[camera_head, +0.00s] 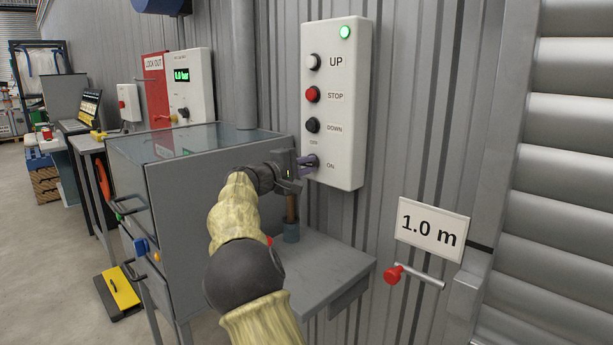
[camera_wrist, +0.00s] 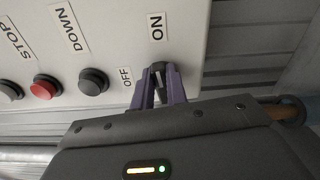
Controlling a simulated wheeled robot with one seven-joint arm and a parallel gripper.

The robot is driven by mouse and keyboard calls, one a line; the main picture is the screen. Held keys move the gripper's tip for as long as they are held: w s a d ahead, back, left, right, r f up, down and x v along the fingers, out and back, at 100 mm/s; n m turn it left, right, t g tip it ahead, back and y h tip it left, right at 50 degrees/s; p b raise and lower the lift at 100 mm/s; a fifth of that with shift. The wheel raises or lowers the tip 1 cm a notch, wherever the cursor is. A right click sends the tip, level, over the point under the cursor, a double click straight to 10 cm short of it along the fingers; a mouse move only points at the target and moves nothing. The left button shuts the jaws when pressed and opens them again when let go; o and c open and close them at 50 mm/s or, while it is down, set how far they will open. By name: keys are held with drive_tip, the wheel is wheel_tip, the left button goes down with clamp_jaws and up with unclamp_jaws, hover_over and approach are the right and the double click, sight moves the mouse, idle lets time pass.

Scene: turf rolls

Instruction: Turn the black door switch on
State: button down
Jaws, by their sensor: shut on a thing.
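The white door control panel (camera_head: 333,110) hangs on the corrugated wall, with UP, STOP and DOWN buttons and a lit green lamp. The black door switch (camera_wrist: 157,70) sits low on it, between the OFF label to its left and the ON label above it in the wrist view. My gripper (camera_head: 308,161) is at the panel's bottom in the head view. Its purple fingers (camera_wrist: 158,90) are shut on the switch, one on each side. The switch's visible bar runs roughly toward ON; the fingers partly hide it, so its exact setting is hard to tell.
A grey bench (camera_head: 318,268) with a glass-topped cabinet (camera_head: 205,160) stands left of the panel. A brown-handled tool (camera_head: 291,215) stands on it just below my gripper. A red-knobbed lever (camera_head: 394,274) and a "1.0 m" sign (camera_head: 432,229) are right, beside the shutter (camera_head: 570,180).

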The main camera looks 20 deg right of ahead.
drive_tip(key=shift+f+m+b, duration=0.25)
drive_tip(key=shift+m+b, duration=0.25)
drive_tip(key=shift+m, duration=0.1)
drive_tip(key=shift+r, duration=0.1)
drive_tip(key=c, duration=1.4)
unclamp_jaws()
drive_tip(key=shift+a, duration=0.1)
drive_tip(key=v, duration=1.7)
drive_tip(key=shift+p, duration=0.3)
